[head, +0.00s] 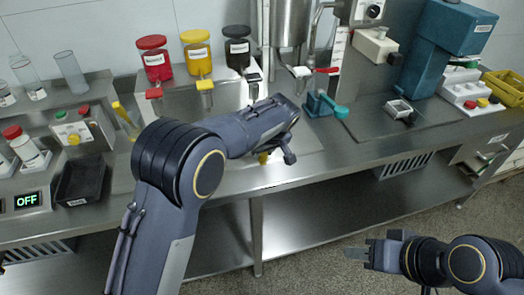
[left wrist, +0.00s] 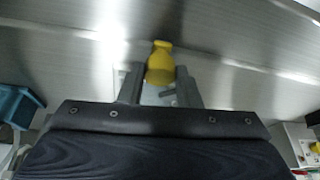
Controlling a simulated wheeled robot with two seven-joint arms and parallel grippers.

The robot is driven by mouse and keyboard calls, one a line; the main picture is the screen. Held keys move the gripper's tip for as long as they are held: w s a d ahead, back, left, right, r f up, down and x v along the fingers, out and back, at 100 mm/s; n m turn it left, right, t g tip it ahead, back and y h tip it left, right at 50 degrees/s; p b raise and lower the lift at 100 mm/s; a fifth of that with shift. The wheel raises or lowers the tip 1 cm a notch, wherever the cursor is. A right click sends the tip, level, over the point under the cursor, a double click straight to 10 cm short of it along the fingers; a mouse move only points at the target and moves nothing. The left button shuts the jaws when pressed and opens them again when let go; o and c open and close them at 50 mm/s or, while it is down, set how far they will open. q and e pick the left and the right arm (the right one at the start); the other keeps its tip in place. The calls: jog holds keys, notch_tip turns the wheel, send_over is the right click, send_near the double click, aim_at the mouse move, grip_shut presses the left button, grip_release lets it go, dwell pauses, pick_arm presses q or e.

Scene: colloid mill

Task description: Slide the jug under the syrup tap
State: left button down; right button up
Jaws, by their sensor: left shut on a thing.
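My left gripper (head: 284,150) reaches over the front of the steel counter. In the left wrist view its fingers (left wrist: 160,84) are shut on a small yellow thing, which I take to be the jug (left wrist: 160,58). In the head view only a bit of yellow (head: 263,157) shows below my left wrist; the rest is hidden. Red (head: 154,93), yellow (head: 205,86) and black (head: 253,77) syrup taps hang below matching jars behind the arm. I cannot tell which tap is meant. My right gripper (head: 358,254) is low at the right, away from the counter, its opening unclear.
A teal clamp-like tool (head: 325,105) stands right of my left gripper. A teal machine (head: 440,50) stands at the back right. The counter front near my left wrist is mostly clear.

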pick_arm(q)
jog(key=c, duration=1.1)
grip_release()
jog(key=shift+o, duration=0.2)
jog(key=v, duration=0.7)
jog(key=shift+s+r, duration=0.15)
jog(key=shift+r, duration=0.2)
